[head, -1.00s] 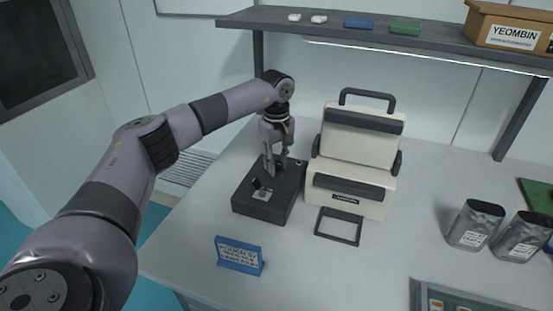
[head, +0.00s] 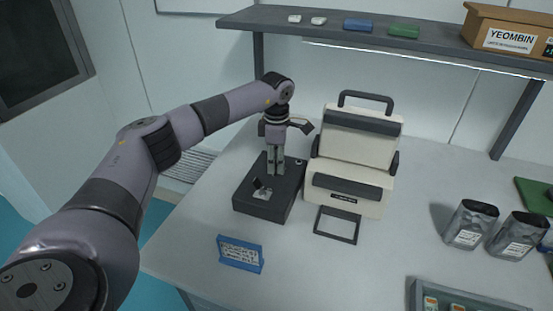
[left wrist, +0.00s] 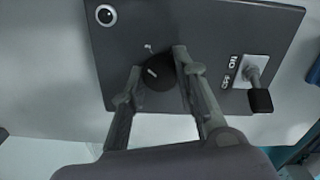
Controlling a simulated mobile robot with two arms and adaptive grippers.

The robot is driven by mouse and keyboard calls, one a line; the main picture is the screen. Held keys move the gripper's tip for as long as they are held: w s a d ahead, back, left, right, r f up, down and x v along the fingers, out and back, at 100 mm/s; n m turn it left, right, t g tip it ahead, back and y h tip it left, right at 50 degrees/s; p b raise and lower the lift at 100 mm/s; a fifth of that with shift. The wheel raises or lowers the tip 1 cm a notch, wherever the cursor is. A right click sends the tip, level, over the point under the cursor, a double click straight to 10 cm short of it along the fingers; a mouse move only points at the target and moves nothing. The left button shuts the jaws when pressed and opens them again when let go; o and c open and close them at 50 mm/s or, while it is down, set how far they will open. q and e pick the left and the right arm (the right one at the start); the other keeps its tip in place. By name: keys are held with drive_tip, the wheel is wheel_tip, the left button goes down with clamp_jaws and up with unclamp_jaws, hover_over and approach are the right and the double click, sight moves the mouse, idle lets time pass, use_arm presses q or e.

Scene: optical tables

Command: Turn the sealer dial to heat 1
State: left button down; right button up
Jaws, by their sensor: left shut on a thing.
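The cream and grey sealer (head: 358,148) stands on the table with its black handle up. A dark control box (head: 246,203) lies to its left. In the left wrist view, the box (left wrist: 205,25) carries a round black dial (left wrist: 160,77) with a white pointer line and a small white mark beside it. My left gripper (head: 275,172) points straight down over the rear part of the box. Its fingers (left wrist: 158,66) are closed on both sides of the dial. In the head view the gripper hides the dial. My right gripper is out of view.
A toggle switch (left wrist: 257,85) labelled ON and OFF and a round button (left wrist: 106,15) are on the box. A blue sign (head: 240,253) stands in front, a dark frame (head: 337,224) lies before the sealer, and silver pouches (head: 471,224) stand at right. A shelf (head: 400,39) runs overhead.

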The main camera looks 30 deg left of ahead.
sight(276, 163)
use_arm(q)
drive_tip(key=n+p, duration=0.1)
drive_tip(key=n, duration=0.3)
drive_tip(key=shift+r, duration=0.1)
drive_tip(key=shift+n, duration=2.1)
drive_tip(key=c, duration=1.2)
unclamp_jaws()
drive_tip(key=shift+c, duration=0.2)
wheel_tip(276, 163, up, 12)
drive_tip(key=shift+p, duration=0.3)
